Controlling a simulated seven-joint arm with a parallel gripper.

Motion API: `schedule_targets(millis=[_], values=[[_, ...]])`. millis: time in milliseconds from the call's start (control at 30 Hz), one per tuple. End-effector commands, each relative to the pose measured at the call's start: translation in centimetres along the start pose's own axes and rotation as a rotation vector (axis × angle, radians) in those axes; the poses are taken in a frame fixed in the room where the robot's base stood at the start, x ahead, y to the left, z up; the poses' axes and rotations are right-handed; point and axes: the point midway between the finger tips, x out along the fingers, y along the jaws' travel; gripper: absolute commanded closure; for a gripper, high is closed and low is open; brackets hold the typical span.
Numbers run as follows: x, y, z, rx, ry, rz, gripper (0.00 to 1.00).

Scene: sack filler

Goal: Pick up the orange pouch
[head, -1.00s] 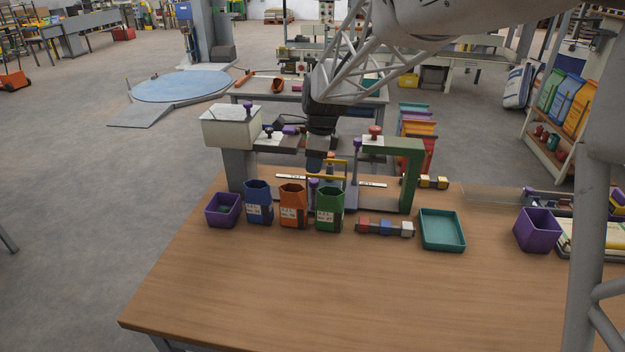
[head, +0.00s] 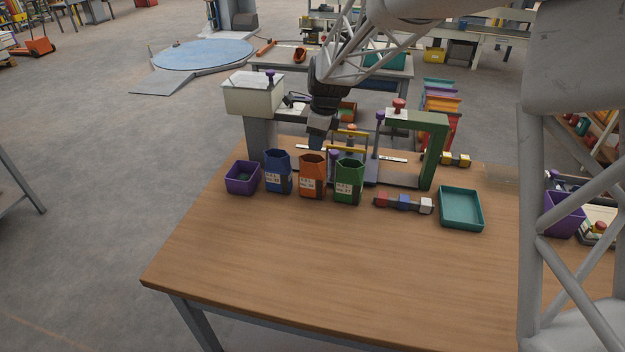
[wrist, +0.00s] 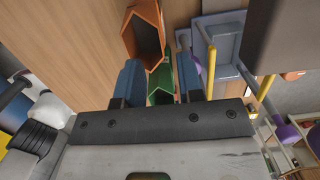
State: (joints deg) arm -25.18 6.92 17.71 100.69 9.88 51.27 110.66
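The orange pouch (head: 312,180) stands upright and open-topped on the wooden bench, between the blue pouch (head: 278,174) and the green pouch (head: 347,183). A white label is on its front. My gripper (head: 317,138) hangs above and behind the pouches, apart from them. In the wrist view my gripper (wrist: 162,78) is open, its two blue fingers spread and nothing held. There the orange pouch (wrist: 130,38) shows at the top, beyond the fingers and a little left of the gap. The green pouch (wrist: 164,76) shows through the gap, partly hidden.
A grey and green frame (head: 428,150) with upright posts stands close behind the pouches. A purple bin (head: 241,180) is left of the blue pouch. The bench front is clear.

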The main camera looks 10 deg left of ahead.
Motion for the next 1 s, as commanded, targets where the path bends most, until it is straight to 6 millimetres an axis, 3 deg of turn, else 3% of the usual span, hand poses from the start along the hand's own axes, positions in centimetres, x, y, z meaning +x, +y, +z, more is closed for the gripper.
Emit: schedule_targets(millis=[567, 1000], values=[[1.3, 0.0, 0.0, -0.001, 0.000, 0.000, 0.65], [5.6, 0.0, 0.1, -0.001, 0.000, 0.000, 0.65]])
